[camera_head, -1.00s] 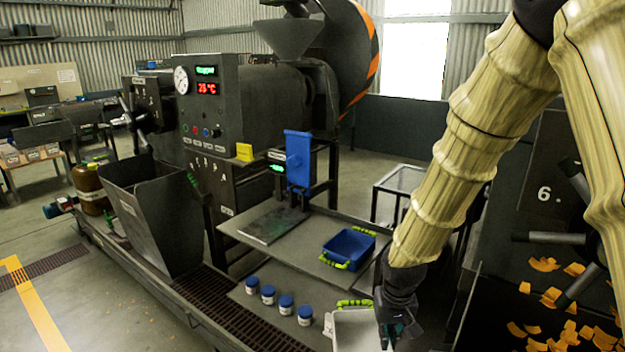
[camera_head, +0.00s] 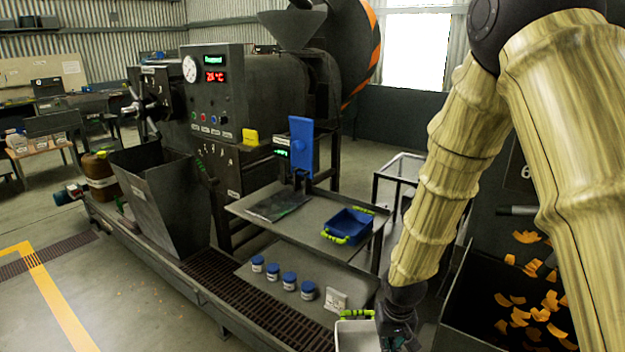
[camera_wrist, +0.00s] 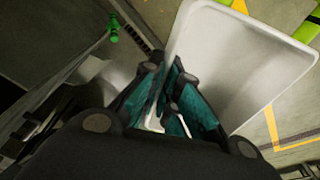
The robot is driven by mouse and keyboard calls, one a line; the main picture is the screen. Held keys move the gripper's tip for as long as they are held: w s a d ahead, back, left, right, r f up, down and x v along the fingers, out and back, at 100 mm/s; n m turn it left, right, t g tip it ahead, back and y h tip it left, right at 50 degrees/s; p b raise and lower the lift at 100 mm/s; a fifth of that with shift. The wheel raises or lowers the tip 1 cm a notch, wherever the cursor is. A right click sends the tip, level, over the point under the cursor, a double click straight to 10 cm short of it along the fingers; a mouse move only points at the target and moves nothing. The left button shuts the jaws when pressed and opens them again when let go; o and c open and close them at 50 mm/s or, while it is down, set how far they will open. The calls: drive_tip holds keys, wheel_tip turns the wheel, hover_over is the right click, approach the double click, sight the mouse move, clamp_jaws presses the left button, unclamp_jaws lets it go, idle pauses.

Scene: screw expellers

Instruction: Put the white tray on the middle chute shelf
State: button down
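The white tray (camera_head: 357,338) is at the bottom edge of the head view, partly cut off, with a lime-green handle (camera_head: 356,313) at its far end. In the wrist view the tray (camera_wrist: 240,60) fills the upper right, tilted in the picture, with floor showing beyond it. My gripper (camera_head: 398,338) is at the tray's right side; its teal fingers (camera_wrist: 170,105) are closed together at the tray's rim. The chute shelves are grey: an upper one (camera_head: 290,235) holding a blue tray (camera_head: 349,226), and a lower one (camera_head: 255,285). I cannot tell which counts as the middle.
Several blue-lidded jars (camera_head: 289,281) stand in a row on the lower shelf, with a small white labelled piece (camera_head: 336,299) at its right. A blue gate (camera_head: 301,150) stands above the upper shelf. A dark bin with orange pieces (camera_head: 530,310) is at the right.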

wheel_tip(320, 180, down, 8)
drive_tip(key=s, duration=0.2)
drive_tip(key=shift+a, duration=0.15)
